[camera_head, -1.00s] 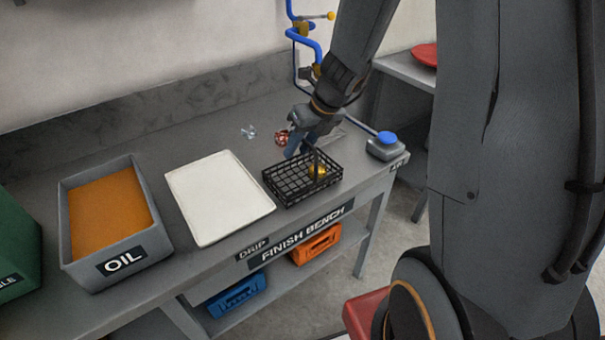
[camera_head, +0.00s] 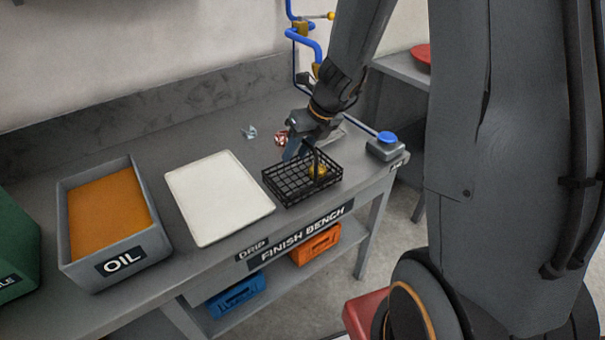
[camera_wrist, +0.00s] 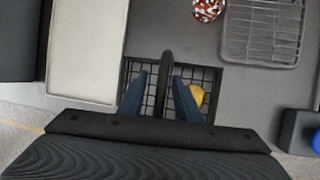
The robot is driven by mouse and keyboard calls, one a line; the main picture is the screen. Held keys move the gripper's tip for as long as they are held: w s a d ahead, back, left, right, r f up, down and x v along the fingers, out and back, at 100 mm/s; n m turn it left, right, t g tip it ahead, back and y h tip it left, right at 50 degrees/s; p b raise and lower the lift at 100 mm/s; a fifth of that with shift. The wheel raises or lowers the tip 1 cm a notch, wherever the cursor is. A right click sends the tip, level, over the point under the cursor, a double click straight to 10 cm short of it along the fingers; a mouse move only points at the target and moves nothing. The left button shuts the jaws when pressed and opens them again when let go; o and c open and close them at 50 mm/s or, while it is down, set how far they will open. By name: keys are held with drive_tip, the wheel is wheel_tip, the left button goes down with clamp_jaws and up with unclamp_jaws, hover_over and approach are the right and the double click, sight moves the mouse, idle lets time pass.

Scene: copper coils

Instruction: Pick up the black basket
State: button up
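The black basket (camera_head: 290,188) is a wire mesh basket with an upright handle. It stands on the grey bench near its front edge, with a yellow-gold object (camera_head: 317,169) inside. My gripper (camera_head: 303,151) is at the basket's handle. In the wrist view the handle (camera_wrist: 166,75) stands between the two blue fingers of my gripper (camera_wrist: 160,85). The fingers are apart, with a gap on each side of the handle. The basket's mesh (camera_wrist: 209,77) shows below and beside the fingers; its near part is hidden by my gripper.
A white tray (camera_head: 218,196) lies left of the basket, and a grey OIL bin (camera_head: 120,262) stands further left. A grey box with a blue button (camera_head: 386,140) is at right.

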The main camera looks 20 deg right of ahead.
drive_tip(key=shift+c, duration=0.3)
clamp_jaws()
drive_tip(key=shift+r, duration=0.1)
